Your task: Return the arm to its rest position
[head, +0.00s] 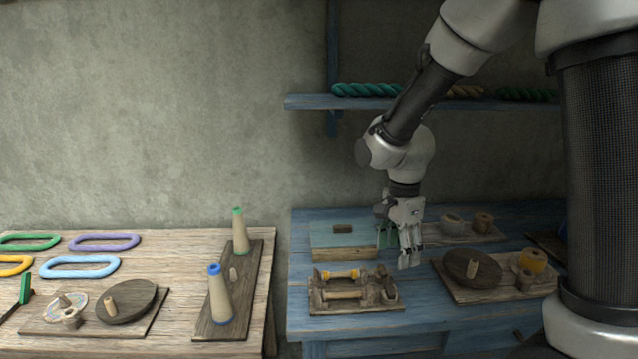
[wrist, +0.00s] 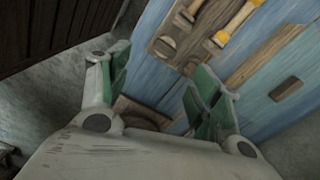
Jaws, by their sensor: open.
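My arm reaches down from the upper right in the head view. My gripper (head: 396,250) hangs over the blue table (head: 300,322), above and behind the wooden stand with spools. In the wrist view my gripper (wrist: 160,95) shows its two green-padded fingers spread wide apart, with nothing between them. The spool stand (head: 357,305) holds a spool with yellow thread and a plain wooden one; it also shows at the top of the wrist view (wrist: 192,42).
A board with a dark disc (head: 470,266) lies to the right. A shelf (head: 300,102) with rope coils is on the wall. The left table (head: 180,260) carries yarn rings and cones.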

